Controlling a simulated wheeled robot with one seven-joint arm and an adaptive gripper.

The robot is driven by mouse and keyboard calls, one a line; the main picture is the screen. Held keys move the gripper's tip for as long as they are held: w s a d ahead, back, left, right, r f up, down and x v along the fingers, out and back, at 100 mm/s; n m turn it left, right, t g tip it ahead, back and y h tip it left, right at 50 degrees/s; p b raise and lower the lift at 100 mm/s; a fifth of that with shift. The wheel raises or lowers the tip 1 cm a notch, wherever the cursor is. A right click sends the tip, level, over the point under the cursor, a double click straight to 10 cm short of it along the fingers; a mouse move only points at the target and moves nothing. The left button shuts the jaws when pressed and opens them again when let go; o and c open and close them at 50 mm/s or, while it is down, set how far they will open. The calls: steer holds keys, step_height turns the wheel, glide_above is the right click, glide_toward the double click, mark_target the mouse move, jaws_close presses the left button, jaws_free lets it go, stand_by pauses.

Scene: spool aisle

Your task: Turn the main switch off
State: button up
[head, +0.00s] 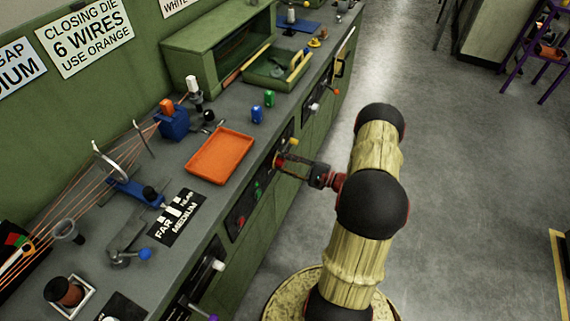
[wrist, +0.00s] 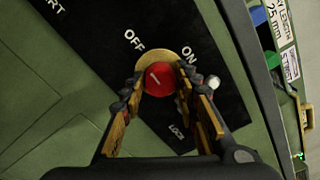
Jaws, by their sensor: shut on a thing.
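The main switch is a red round knob (wrist: 159,78) on a yellow ring, set in a black panel (wrist: 95,45) with white OFF and ON lettering. A short white mark on the knob slants to the upper left, on the OFF side. My gripper (wrist: 161,88) has one finger on each side of the knob and is shut on it. In the head view my gripper (head: 290,164) reaches the front of the green bench, and its fingers partly hide the knob there.
An orange tray (head: 219,155) lies on the grey bench top above the switch. Blue and green small pieces stand behind it.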

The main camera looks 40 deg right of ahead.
steer(key=o, duration=1.1)
steer(key=shift+o, duration=0.2)
steer(key=shift+s, duration=0.1)
steer(key=v, duration=1.2)
steer(key=shift+f, duration=0.1)
